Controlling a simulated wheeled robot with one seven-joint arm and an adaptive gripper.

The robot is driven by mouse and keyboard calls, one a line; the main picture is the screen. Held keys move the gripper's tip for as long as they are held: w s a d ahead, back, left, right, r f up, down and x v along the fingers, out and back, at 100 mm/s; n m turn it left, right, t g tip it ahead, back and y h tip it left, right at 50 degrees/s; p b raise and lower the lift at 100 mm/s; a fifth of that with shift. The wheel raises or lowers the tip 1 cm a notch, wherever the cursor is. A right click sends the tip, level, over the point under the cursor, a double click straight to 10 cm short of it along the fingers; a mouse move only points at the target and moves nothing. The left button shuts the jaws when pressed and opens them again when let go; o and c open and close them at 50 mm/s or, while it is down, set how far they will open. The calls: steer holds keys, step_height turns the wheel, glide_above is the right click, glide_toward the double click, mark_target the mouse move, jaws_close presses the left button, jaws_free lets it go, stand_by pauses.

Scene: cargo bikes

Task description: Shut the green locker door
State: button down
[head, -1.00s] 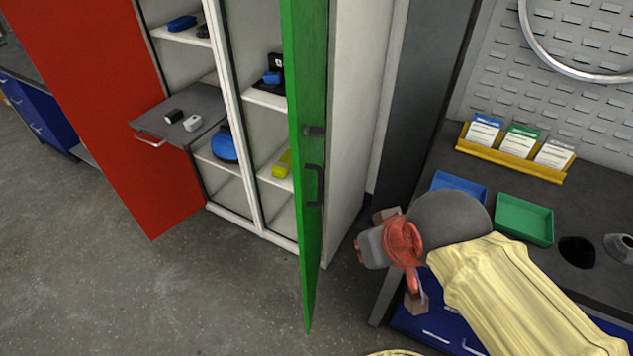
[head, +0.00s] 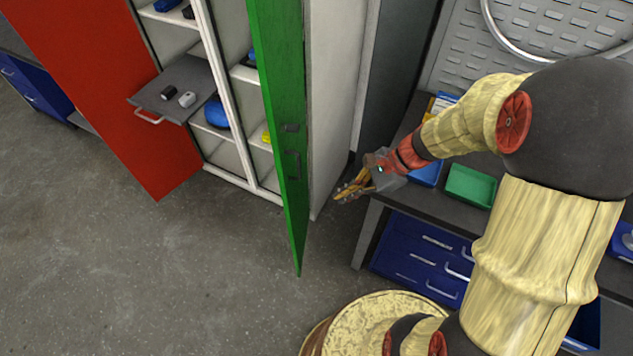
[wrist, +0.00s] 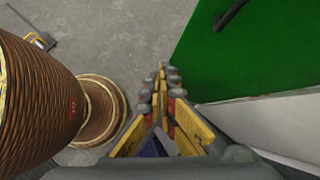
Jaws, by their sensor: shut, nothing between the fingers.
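The green locker door (head: 281,110) stands wide open, swung out toward me from the right side of the white locker (head: 332,100). Its dark handle (head: 293,163) is on the face turned toward my arm. My gripper (head: 345,196) is to the right of the door, apart from it, with its fingers shut and empty. In the wrist view, my gripper (wrist: 162,72) has its fingertips together over the floor, and the green door (wrist: 255,50) fills the upper right. The door's dark handle (wrist: 230,14) shows at the top there.
A red door (head: 85,80) stands open on the left. A grey pull-out shelf (head: 185,85) holds small items. A workbench with blue drawers (head: 425,250) and a green tray (head: 470,185) stands at right. Floor (head: 150,270) before the lockers is clear.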

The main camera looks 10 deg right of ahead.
steer(key=w+r+m+t+y, duration=0.1)
steer(key=w+r+m+t, duration=0.1)
steer(key=w+m, duration=0.2)
steer(key=b, duration=0.4)
glide_toward(288, 195)
steer(key=shift+m, duration=0.4)
steer(key=shift+x, duration=2.35)
steer(key=shift+w, duration=0.1)
